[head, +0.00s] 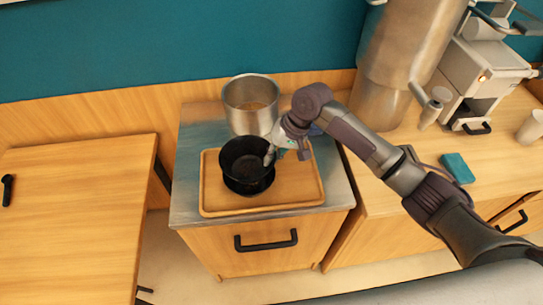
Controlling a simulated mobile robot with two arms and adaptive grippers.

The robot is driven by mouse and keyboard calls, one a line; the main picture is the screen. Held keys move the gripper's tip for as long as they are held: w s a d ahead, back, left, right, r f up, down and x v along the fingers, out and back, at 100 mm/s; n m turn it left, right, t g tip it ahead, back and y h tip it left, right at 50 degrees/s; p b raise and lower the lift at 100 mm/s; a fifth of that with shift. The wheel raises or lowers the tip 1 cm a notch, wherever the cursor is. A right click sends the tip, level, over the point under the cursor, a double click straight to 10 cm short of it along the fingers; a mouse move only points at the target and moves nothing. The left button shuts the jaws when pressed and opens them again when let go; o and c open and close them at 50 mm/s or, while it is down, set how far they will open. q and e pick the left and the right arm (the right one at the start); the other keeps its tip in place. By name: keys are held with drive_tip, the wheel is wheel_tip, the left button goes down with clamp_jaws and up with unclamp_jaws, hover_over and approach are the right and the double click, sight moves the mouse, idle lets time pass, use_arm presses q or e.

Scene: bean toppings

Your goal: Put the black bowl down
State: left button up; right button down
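The black bowl (240,170) is upright over the left part of a wooden tray (305,193). My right gripper (270,155) is at the bowl's right rim, with a finger reaching inside the rim. It looks shut on the rim, though the outer finger is hidden. A dark round shape (250,188) shows just below the bowl; I cannot tell whether it is a shadow or another dark dish. The gap between bowl and tray is hard to judge. My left gripper is not in view.
A metal pot (251,104) stands behind the tray on the grey-topped cabinet (200,125). A teal block (457,167) and a coffee machine (485,75) are on the right counter. The left wooden counter (75,215) is mostly clear. The tray's front right is bare.

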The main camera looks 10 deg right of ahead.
drive_tip(key=shift+f, duration=0.25)
drive_tip(key=shift+f, duration=0.3)
drive_tip(key=c, duration=1.3)
unclamp_jaws()
drive_tip(key=shift+r, duration=0.55)
drive_tip(key=b+v, duration=0.2)
drive_tip(key=v, duration=1)
drive_tip(key=shift+r, duration=0.1)
